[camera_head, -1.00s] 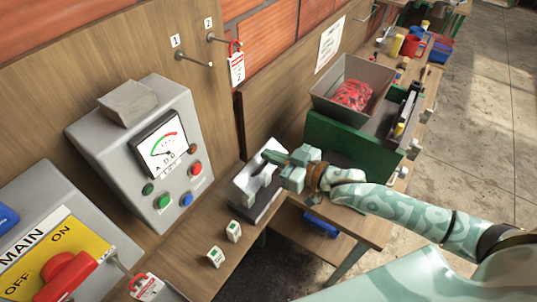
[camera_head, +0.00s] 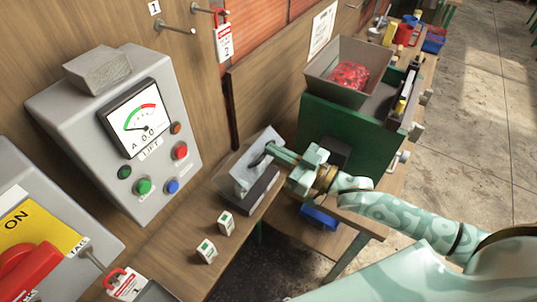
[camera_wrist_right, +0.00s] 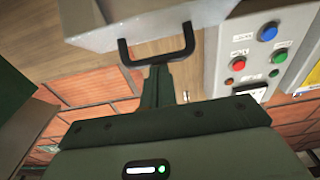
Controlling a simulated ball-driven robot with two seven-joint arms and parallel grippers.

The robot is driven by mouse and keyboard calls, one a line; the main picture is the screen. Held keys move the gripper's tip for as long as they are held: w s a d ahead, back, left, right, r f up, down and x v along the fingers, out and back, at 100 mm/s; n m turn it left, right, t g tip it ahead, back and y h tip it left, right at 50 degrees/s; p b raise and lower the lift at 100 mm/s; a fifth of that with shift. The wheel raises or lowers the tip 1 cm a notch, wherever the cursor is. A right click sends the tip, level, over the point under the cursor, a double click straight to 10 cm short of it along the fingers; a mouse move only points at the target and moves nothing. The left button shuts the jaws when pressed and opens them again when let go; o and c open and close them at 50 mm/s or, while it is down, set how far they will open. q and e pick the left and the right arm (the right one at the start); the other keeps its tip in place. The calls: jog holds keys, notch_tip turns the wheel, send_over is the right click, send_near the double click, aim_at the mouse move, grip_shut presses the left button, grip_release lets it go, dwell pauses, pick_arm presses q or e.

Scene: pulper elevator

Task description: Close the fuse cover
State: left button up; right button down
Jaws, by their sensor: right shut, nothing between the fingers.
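The fuse cover (camera_head: 243,172) is a light grey lid on a box with a dark lower body (camera_head: 262,188), on the wooden bench. The lid looks tilted up from the body, but my gripper hides part of it. My right gripper (camera_head: 272,151) comes in from the right with its shut fingers at the lid's dark handle. In the right wrist view the cover (camera_wrist_right: 190,14) is at the top with its black loop handle (camera_wrist_right: 190,40). The shut, empty fingers (camera_wrist_right: 158,72) point at the handle's bar; whether they touch it I cannot tell. My left gripper is out of view.
Two small white-and-green blocks (camera_head: 226,222) stand on the bench in front of the box. A grey meter panel (camera_head: 85,130) with buttons and a red main switch (camera_head: 30,272) are at left. A green machine with a grey hopper (camera_head: 325,70) stands behind my right gripper.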

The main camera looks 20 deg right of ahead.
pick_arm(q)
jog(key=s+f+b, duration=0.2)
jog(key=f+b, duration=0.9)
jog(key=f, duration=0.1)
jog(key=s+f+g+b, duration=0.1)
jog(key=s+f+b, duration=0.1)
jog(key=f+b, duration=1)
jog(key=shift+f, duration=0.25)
pick_arm(e)
notch_tip(320, 180, down, 15)
jog(key=s+d+t+y, duration=0.2)
jog(key=t+y, duration=0.3)
jog(key=t, duration=0.1)
jog(key=shift+s+d, duration=0.15)
jog(key=shift+s, duration=0.25)
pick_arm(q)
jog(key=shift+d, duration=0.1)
